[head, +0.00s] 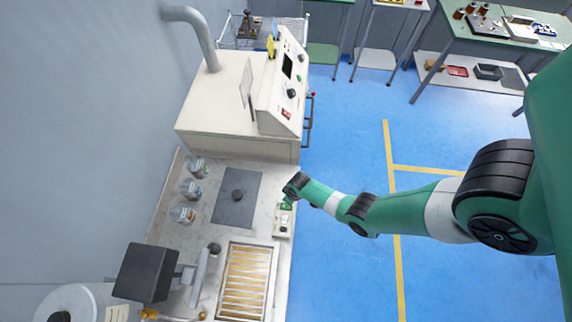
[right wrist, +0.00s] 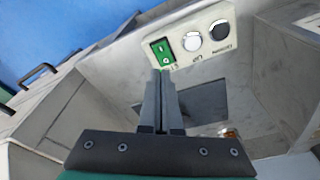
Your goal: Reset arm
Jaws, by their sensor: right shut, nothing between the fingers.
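A small pale control box (head: 283,222) sits at the right edge of the grey worktop. My left gripper is not in view.
A cream machine cabinet (head: 225,95) with a sloped control panel (head: 283,85) stands behind the worktop. A dark mat (head: 238,198), several jars along the left, a slatted tray (head: 245,282) and a black monitor (head: 145,272) surround the area. Blue floor lies open to the right.

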